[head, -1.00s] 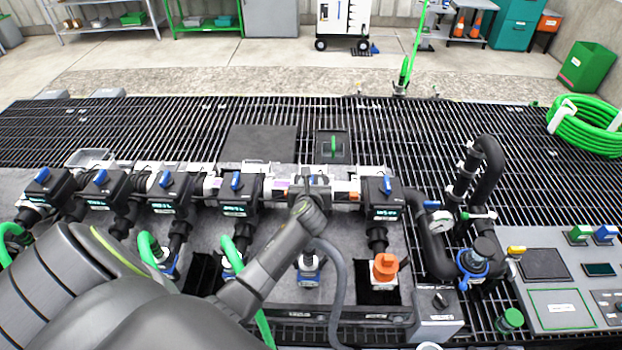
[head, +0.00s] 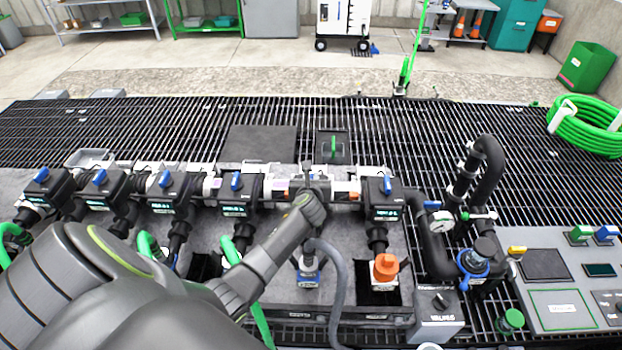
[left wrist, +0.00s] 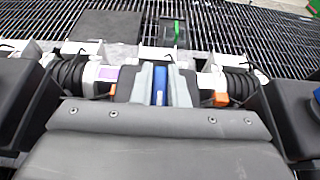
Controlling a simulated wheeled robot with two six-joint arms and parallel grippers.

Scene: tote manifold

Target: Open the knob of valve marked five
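A row of black valve units with blue knobs runs across the manifold. The fifth from the left is mostly hidden in the head view behind my left gripper (head: 308,180). In the left wrist view a blue knob (left wrist: 160,86) lies lengthwise between the two grey fingers of my left gripper (left wrist: 160,98). The fingers flank it closely on both sides, with no clear gap. The valve's marking is hidden. Neighbouring units, the fourth (head: 236,193) and the sixth (head: 385,197), show in the head view with blue knobs on top. My right gripper is not in view.
An orange knob (head: 385,266) stands in front of the sixth unit. A black bent pipe with a gauge (head: 441,220) rises to the right. A grey hose (head: 337,285) curves below the gripper. A control panel (head: 560,285) is at far right. Open grating lies behind the manifold.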

